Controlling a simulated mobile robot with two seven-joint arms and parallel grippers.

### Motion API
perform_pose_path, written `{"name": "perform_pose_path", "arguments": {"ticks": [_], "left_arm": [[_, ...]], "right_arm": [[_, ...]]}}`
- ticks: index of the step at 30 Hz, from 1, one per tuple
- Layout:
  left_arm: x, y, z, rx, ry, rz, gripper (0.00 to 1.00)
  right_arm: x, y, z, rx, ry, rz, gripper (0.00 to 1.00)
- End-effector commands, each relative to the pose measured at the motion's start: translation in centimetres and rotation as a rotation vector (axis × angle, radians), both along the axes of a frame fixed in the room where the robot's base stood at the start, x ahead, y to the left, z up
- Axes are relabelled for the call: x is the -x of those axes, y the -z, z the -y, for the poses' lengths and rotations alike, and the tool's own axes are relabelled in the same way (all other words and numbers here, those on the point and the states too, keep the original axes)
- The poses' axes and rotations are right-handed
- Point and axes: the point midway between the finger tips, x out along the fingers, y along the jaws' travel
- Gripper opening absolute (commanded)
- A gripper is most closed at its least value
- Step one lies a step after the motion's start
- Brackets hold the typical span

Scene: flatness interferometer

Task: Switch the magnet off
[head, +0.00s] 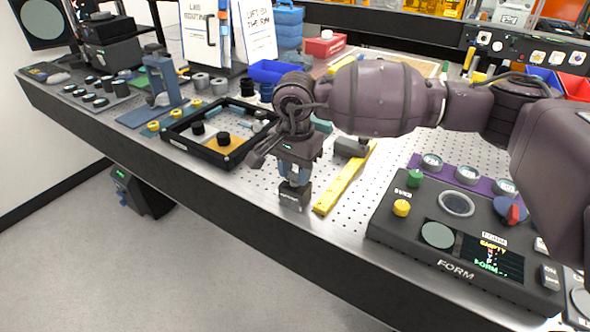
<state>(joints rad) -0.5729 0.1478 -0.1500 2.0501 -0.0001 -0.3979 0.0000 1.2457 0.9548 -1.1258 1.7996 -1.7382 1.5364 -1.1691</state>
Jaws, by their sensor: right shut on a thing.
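A small dark block (294,194) with faint pale lettering stands on the perforated bench top near its front edge. It looks like a magnet base, but I see no clear switch mark on it. My right gripper (294,177) points down over the block, its fingers closed on the block's upper part. The fingers and wrist hide that part, so I cannot tell which way any switch is set. My left gripper is not in view.
A yellow bar (345,182) lies just right of the block, with a grey piece (351,147) near its far end. The FORM console (450,265) stands at the right. A black-framed tray (192,151) lies left.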

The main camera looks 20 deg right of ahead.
Motion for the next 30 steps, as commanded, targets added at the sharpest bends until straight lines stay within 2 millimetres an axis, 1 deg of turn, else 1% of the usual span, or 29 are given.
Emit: {"name": "perform_pose_path", "arguments": {"ticks": [1,6,7,11,12,19,22,26,30], "left_arm": [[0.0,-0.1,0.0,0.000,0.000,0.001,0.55],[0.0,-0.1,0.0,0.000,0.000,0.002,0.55],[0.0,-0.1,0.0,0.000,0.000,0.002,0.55],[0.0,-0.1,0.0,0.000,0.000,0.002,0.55],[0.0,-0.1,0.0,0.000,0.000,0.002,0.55],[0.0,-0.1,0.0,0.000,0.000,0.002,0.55],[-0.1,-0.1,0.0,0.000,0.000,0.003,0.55],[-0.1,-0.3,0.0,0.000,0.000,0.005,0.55],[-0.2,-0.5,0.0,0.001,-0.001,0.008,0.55]], "right_arm": [[-0.1,-0.3,0.0,-0.002,0.000,0.005,0.12],[-0.1,-0.3,0.0,-0.002,0.001,0.005,0.12],[-0.1,-0.3,0.0,-0.002,0.001,0.005,0.40],[-0.1,-0.2,0.0,-0.001,0.001,0.004,0.60],[-0.1,-0.2,0.0,-0.001,0.001,0.003,0.62],[0.0,-0.1,0.0,0.000,0.002,0.002,0.62],[-0.1,-0.5,0.0,0.000,0.002,0.003,0.62],[-0.1,-2.0,0.0,0.000,0.002,0.005,0.62],[-0.1,-4.6,0.0,0.000,0.002,0.006,0.62]]}}
